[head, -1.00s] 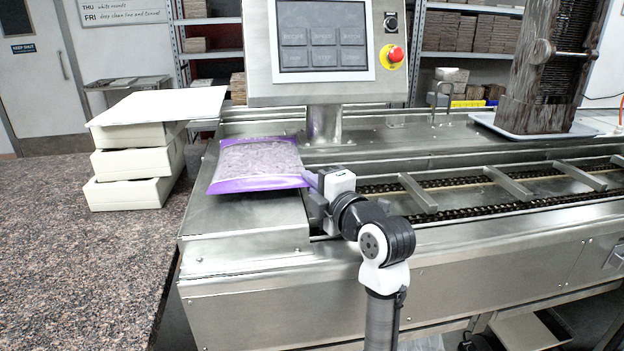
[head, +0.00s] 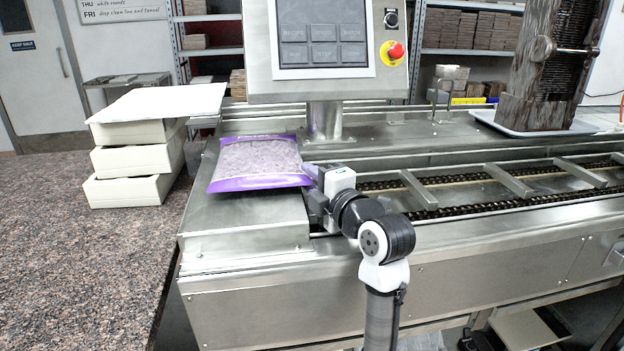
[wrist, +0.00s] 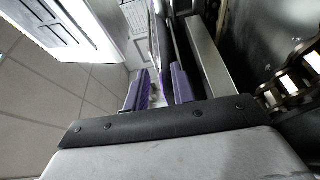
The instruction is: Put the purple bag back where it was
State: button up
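The purple bag (head: 258,163), with a clear face over pale contents, lies on the raised steel deck (head: 245,222) at the left end of the machine. My gripper (head: 312,188) is at the bag's right front corner, pointing left. In the wrist view its two fingers (wrist: 158,92) stand apart, with purple pads and a visible gap between them. Something pale shows in the gap, probably the bag's edge seen end-on. I see no firm closing on it. The contact at the corner is partly hidden by the gripper.
The control panel (head: 325,50) stands on a post behind the bag. The chain conveyor (head: 450,190) with crossbars runs to the right of my gripper. A speckled counter (head: 80,255) with stacked cream boxes (head: 130,160) is at left. The deck in front of the bag is clear.

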jog(key=b+v, duration=0.3)
jog(key=v, duration=0.9)
jog(key=shift+s, duration=0.1)
jog(key=shift+f, duration=0.1)
